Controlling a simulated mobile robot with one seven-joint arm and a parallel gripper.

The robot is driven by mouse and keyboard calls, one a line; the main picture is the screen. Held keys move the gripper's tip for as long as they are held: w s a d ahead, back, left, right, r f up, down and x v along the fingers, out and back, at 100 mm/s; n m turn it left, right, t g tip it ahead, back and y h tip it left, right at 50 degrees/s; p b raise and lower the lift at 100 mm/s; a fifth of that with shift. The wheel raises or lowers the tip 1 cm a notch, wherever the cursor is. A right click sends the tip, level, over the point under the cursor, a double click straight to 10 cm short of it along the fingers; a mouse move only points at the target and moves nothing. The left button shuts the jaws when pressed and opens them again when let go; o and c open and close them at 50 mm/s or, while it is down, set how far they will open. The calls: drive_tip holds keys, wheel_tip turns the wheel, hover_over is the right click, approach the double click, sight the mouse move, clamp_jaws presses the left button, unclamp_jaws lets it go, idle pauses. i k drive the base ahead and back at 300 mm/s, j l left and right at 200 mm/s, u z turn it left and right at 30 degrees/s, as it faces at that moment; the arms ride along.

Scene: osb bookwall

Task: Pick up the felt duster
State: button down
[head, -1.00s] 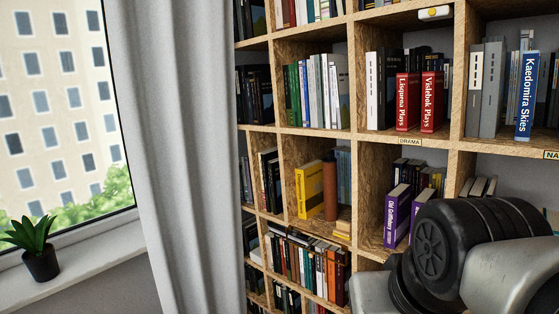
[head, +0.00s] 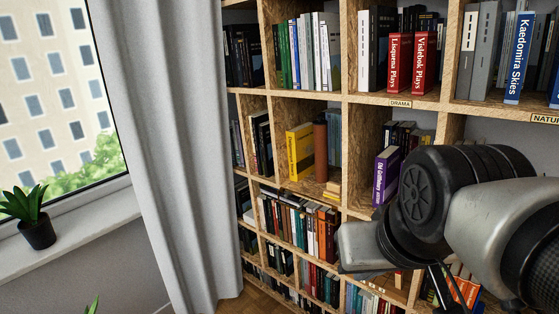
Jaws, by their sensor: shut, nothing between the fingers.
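I cannot make out a felt duster in the head view. A brown upright cylinder (head: 320,150) stands in a middle compartment of the bookshelf, right of a yellow book (head: 300,152); I cannot tell what it is. My arm fills the lower right and hides part of the lower shelves. My gripper's fingers do not show.
The wooden bookshelf (head: 395,98) holds many books, including red ones (head: 412,64) and a purple one (head: 388,177). A grey curtain (head: 165,130) hangs at its left. A potted plant (head: 37,230) stands on the windowsill. A little wooden floor (head: 235,303) shows.

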sight(334, 190)
drive_tip(key=i+j, duration=0.15)
drive_tip(key=i, duration=0.15)
drive_tip(key=i+j+z, duration=0.5)
drive_tip(key=i+j, duration=0.3)
drive_tip(key=i+z, duration=0.1)
drive_tip(key=z, duration=0.8)
